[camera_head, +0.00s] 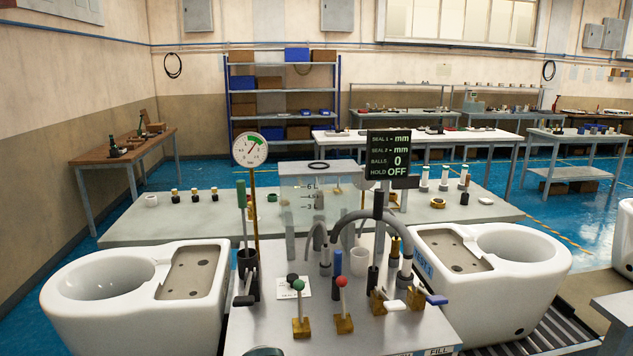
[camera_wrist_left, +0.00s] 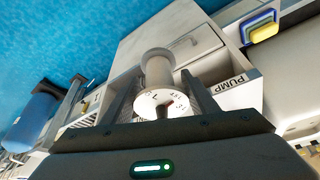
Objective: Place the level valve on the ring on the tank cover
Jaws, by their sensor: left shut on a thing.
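The clear tank (camera_head: 318,205) stands in the middle of the head view, with level marks on its front. Its flat cover (camera_head: 345,169) carries a dark ring (camera_head: 318,165). In the left wrist view my left gripper (camera_wrist_left: 160,88) is shut on a white spool-shaped piece (camera_wrist_left: 158,72) with a flange at each end and small dark marks on the near face. I cannot tell for sure that this piece is the level valve. The left gripper cannot be made out in the head view. My right gripper is in neither view.
A grey bench (camera_head: 290,335) before the tank holds levers with green and red knobs, curved grey pipes and a white cup (camera_head: 359,261). White toilets flank it. A gauge (camera_head: 250,149) and a display (camera_head: 388,154) rise near the tank. A drawer box (camera_wrist_left: 172,45) shows in the wrist view.

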